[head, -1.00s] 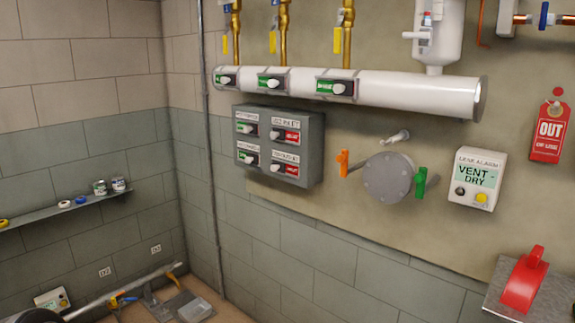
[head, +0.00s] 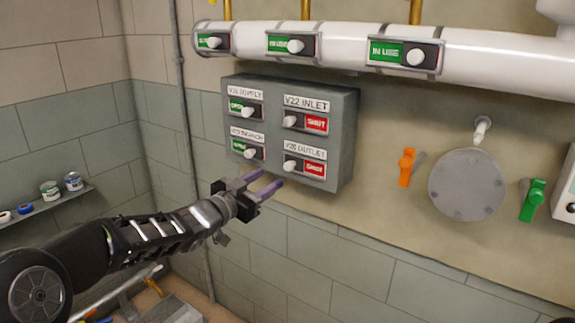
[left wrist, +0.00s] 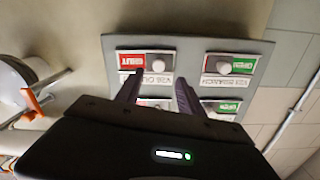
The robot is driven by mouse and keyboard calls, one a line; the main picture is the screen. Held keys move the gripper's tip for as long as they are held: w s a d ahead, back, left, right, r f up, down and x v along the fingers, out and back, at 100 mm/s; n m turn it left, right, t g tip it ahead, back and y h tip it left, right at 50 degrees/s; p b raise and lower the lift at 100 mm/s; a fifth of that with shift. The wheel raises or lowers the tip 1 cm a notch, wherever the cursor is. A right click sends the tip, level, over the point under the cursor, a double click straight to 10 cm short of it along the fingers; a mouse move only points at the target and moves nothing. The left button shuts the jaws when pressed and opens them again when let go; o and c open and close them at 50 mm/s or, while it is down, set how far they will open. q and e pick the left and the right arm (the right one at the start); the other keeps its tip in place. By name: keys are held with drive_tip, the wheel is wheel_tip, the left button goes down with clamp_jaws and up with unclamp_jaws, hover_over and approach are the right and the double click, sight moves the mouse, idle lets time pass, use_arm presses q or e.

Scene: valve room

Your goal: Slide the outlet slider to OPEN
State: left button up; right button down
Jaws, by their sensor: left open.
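The outlet slider (head: 290,166) is a pale round knob at the left end of its slot, low on the right of the grey valve panel (head: 343,130). A red SHUT patch shows to its right, under an OUTLET label. My left gripper (head: 270,180) is open, its purple-grey fingers just below and left of that knob, apparently not touching it. In the left wrist view the panel is upside down; the outlet knob (left wrist: 158,66) lies between and beyond the fingertips (left wrist: 160,78). My right gripper is not in view.
Other sliders share the panel: inlet (head: 290,121) shows SHUT, and two on the left show OPEN. A white pipe (head: 490,62) with IN USE sliders runs above. A round grey flange (head: 466,185) with orange (head: 406,167) and green (head: 533,200) handles is at right.

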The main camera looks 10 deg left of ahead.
sight(287, 168)
use_arm(q)
drive_tip(key=p+x, duration=0.1)
drive_tip(key=x, duration=0.6)
drive_tip(key=shift+w+d, duration=0.15)
drive_tip(key=shift+w, duration=0.1)
drive_tip(key=shift+c, duration=0.6)
clamp_jaws()
idle(1.0)
